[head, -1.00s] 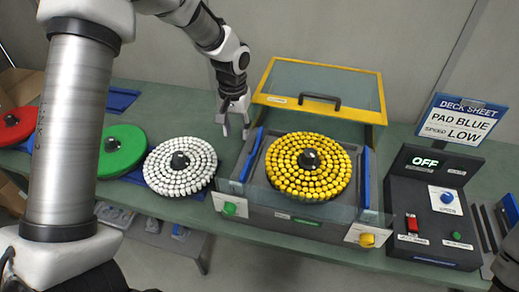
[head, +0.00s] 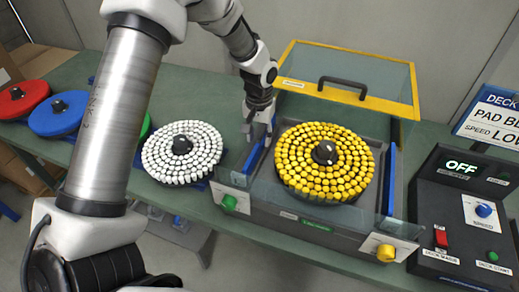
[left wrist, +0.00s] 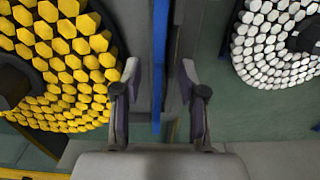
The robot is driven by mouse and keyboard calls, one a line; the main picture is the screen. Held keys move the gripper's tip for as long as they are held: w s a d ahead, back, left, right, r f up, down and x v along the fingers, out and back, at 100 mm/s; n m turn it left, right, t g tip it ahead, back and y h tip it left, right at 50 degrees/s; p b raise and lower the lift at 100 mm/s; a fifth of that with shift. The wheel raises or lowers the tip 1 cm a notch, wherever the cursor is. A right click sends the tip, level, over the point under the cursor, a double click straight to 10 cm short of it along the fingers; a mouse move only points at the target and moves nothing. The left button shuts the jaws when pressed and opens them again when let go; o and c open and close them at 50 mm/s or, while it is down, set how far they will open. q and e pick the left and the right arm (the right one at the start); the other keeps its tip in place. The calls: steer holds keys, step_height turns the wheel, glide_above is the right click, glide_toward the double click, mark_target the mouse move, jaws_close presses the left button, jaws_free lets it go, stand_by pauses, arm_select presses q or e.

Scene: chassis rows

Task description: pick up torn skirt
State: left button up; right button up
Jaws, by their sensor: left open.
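A blue upright strip (head: 252,158), which looks like the skirt, stands along the left inner side of the machine bay. A matching blue strip (head: 391,180) stands on the right side; I cannot make out a tear in either. My left gripper (head: 258,130) is open and points down at the far end of the left strip, hiding part of it. In the left wrist view, the left strip (left wrist: 159,45) runs between the two spread fingers of the gripper (left wrist: 159,72), apart from both. My right gripper is not in view.
A yellow-studded disc (head: 312,165) fills the bay close to the strip. A white-studded disc (head: 182,160) lies left of the bay. An open glass lid with a yellow frame (head: 408,75) rises behind. The control box (head: 450,210) reads OFF.

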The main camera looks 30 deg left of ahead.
mark_target(259, 141)
arm_select(q)
step_height(259, 141, down, 4)
steer(key=shift+r+p, duration=0.1)
steer(key=shift+p, duration=0.5)
steer(key=shift+w+f, duration=0.1)
steer(key=shift+f, duration=0.1)
steer(key=shift+d+r, duration=0.1)
steer(key=shift+r, duration=0.05)
jaws_close()
